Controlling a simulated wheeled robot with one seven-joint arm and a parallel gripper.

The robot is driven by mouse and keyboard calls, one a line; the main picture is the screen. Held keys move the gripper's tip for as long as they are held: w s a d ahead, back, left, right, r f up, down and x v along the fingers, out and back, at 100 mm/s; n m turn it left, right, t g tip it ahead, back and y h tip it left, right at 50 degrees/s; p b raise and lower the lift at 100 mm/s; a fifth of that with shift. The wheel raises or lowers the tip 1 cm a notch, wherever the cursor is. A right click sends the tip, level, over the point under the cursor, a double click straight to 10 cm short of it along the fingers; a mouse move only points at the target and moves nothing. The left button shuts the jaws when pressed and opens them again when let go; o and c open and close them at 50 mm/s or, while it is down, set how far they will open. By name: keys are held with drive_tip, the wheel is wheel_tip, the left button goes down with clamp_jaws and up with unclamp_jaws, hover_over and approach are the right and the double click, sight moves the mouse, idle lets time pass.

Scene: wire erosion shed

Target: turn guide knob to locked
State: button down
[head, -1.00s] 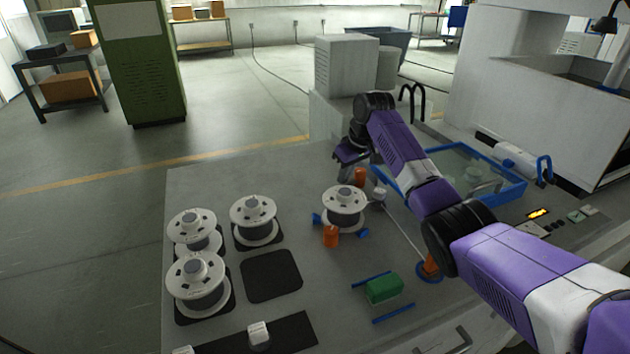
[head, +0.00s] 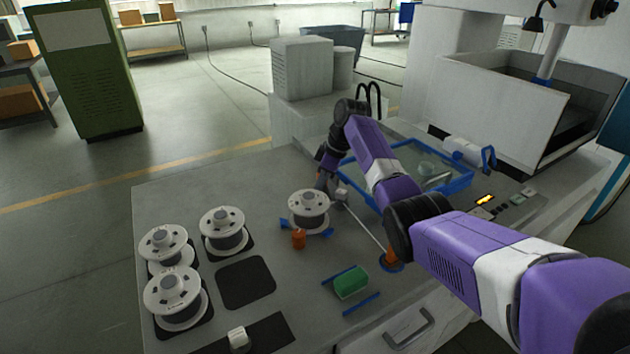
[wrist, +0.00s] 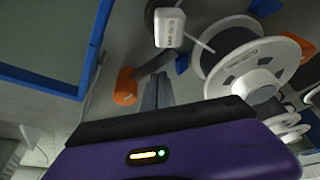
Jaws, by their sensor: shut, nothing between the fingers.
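An orange knob (wrist: 125,87) with a dark bar reaching from it lies in the wrist view, beside the white lettered guide block (wrist: 170,27). I take it for the guide knob; its position markings cannot be read. My gripper (wrist: 156,92) is shut and empty, its fingertips just right of the orange part and close to the dark bar; I cannot tell whether they touch. In the head view my gripper (head: 321,184) is low behind the white wire spool (head: 309,210) and mostly hides this knob. The guide block (head: 341,195) stands right of the spool.
Another orange post (head: 298,240) stands in front of the spool. An orange piece on a blue base (head: 391,264) sits by my arm. A blue-rimmed tray (head: 458,187) lies right of the gripper. Several spools stand left; a green block (head: 351,283) lies in front.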

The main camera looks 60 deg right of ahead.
drive_tip(key=shift+s+d+p, duration=0.4)
drive_tip(key=shift+s, duration=0.25)
drive_tip(key=shift+s+d, duration=0.3)
drive_tip(key=shift+s, duration=0.05)
drive_tip(key=v, duration=0.7)
drive_tip(key=shift+a+r+b, duration=0.15)
drive_tip(key=shift+r+b, duration=0.25)
drive_tip(key=shift+b, duration=0.05)
drive_tip(key=shift+w, duration=0.15)
